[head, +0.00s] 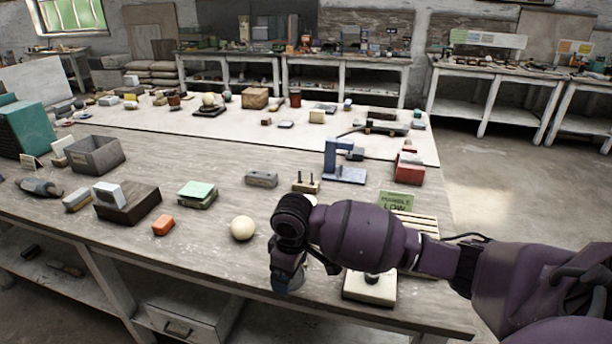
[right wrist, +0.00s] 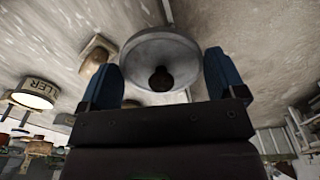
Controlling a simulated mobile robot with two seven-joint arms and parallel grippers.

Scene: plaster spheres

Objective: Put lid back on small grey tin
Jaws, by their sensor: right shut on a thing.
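A round grey lid (right wrist: 160,50) with a dark knob (right wrist: 161,78) at its centre shows in the right wrist view, between my right gripper's two blue fingers. My right gripper (right wrist: 160,80) is shut on the lid. In the head view my right gripper (head: 287,280) points down at the table's front edge, right of a cream sphere, and its own wrist hides most of what it holds. I cannot make out the small grey tin's body or tell whether it is under the lid. My left gripper is not in view.
The cream sphere (head: 242,228) stands left of my right gripper. A cream block (head: 370,290) lies to its right, under my forearm. An orange block (head: 163,225), a green-topped block (head: 197,192) and a grey box (head: 262,179) stand farther left and back.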

